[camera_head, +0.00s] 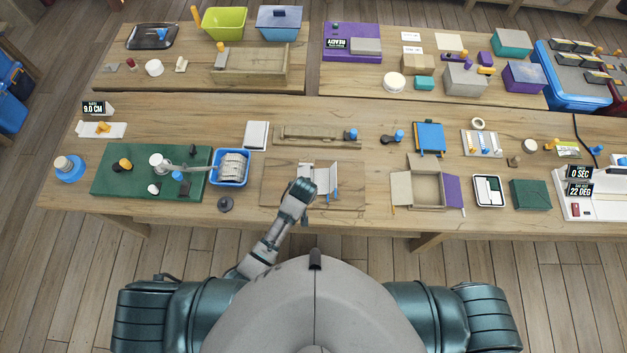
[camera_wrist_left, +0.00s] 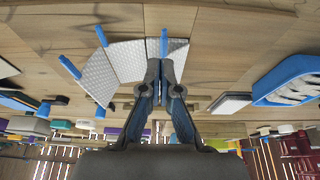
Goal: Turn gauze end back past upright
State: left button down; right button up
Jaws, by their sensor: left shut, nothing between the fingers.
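The gauze (camera_head: 325,174) is a pale folded strip on a wooden board (camera_head: 275,190) at the front middle of the table. In the left wrist view the gauze (camera_wrist_left: 127,60) shows as textured grey-white panels at different angles, with blue tabs along their edges. One panel (camera_wrist_left: 97,80) is tilted relative to the others. My left gripper (camera_head: 307,187) is at the gauze's near left side in the head view. Its fingers (camera_wrist_left: 157,90) are shut and empty, close against a panel; whether they touch it I cannot tell. The hand hides part of the gauze. My right gripper is not in view.
A grooved wooden block (camera_head: 300,135) lies behind the board. A blue basket (camera_head: 231,181) and green mat (camera_head: 110,180) stand to the left. An open cardboard box (camera_head: 425,187) with a purple flap stands to the right. Bare table lies between board and box.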

pick_arm(q)
jog(key=shift+f+b, duration=1)
jog(key=shift+f, duration=0.95)
jog(key=shift+f+b, duration=0.4)
jog(key=shift+f, duration=0.45)
notch_tip(320, 180, up, 3)
jog(key=p, duration=0.3)
jog(key=shift+r, duration=0.1)
jog(key=s+r, duration=0.1)
jog(key=r, duration=0.1)
jog(key=s+r, duration=0.2)
